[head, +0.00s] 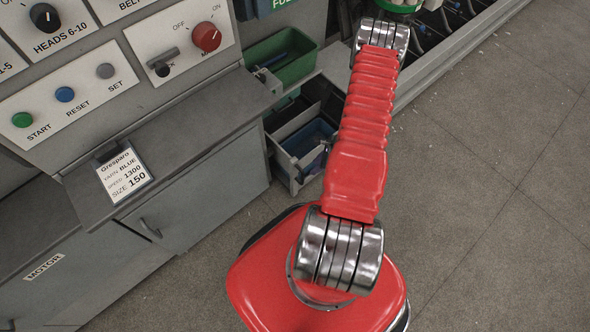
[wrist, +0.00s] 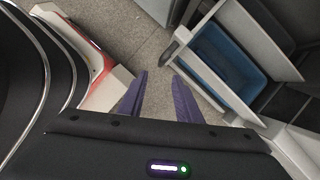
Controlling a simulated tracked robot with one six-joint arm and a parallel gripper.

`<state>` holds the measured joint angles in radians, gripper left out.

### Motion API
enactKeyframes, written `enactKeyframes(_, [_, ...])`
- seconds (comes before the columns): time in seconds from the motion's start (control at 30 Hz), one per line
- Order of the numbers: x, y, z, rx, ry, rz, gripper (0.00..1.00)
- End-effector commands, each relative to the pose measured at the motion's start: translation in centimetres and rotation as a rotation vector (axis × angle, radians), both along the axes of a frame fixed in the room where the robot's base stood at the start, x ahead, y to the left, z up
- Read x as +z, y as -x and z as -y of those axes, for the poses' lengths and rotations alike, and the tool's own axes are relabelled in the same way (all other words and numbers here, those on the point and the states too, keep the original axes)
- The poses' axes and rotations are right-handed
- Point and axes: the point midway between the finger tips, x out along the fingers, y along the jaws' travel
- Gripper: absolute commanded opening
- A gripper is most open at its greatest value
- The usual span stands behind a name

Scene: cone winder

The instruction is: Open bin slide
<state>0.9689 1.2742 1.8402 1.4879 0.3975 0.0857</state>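The bin slide, a grey drawer, shows at the lower middle of the cabinet in the head view (head: 290,172), partly pulled out. A blue bin (head: 308,139) sits in it. In the wrist view the slide (wrist: 243,112) is at the upper right, with the blue bin (wrist: 228,62) inside and a handle (wrist: 178,50) on its front side. My gripper (wrist: 160,76) shows two purple fingers, spread apart with only floor seen between them. It is to the lower left of the handle and apart from it. My gripper is not clearly visible in the head view.
A green bin (head: 282,57) sits above the slide. A control panel (head: 75,90) with buttons and a label card (head: 123,172) are at the left. A closed cabinet door (head: 200,190) is left of the slide. Open floor (head: 490,200) lies to the right.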

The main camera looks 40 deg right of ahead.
Motion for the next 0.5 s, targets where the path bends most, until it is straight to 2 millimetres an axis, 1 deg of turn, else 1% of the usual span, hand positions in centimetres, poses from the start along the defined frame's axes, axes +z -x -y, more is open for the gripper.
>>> enactKeyframes(0.13, [-0.13,-0.08,0.13,-0.008,0.002,-0.003,0.31])
enactKeyframes(0.5, [-0.31,-0.58,-0.32,0.008,0.002,-0.003,0.31])
